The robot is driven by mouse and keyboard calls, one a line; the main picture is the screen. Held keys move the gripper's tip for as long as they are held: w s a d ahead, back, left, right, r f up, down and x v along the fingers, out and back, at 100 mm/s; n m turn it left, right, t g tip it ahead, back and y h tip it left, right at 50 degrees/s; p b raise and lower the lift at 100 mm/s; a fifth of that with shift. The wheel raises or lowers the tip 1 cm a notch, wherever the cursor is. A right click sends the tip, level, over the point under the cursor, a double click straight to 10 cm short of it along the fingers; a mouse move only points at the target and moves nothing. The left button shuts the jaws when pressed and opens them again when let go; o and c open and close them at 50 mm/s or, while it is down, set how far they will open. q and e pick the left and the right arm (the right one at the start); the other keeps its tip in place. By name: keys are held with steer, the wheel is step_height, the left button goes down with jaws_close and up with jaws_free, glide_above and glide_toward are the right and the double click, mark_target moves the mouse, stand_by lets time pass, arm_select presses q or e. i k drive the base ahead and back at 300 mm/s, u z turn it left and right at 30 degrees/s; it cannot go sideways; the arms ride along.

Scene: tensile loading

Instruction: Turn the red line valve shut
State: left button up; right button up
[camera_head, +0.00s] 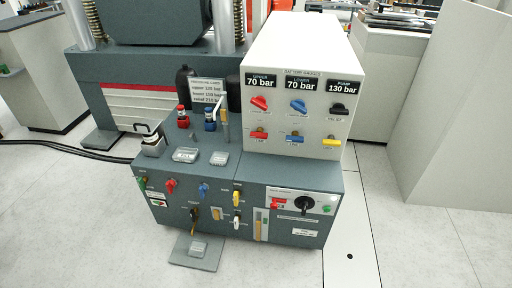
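Several red handles show on the grey and white console. One red lever (170,186) is on the sloped lower front panel, between a green and a blue one. A larger red knob (259,103) sits on the white box under the gauge reading "UPPER 70 bar", with a red-handled valve (258,135) below it. A red-topped fitting (182,116) stands on the grey deck, and a small red handle (277,204) is on the lower right panel. The labels are too small to tell which is the red line valve. Neither of my grippers is in view.
The white box (300,50) also carries blue, black and yellow handles. A blue-topped fitting (210,120) stands beside the red one. A grey foot plate (196,250) lies on the floor in front. The floor (90,230) around the console is clear; black cables run at left.

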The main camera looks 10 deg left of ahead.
mark_target(258, 133)
steer(key=u, duration=0.85)
steer(key=i, duration=1.1)
steer(key=u, duration=0.2)
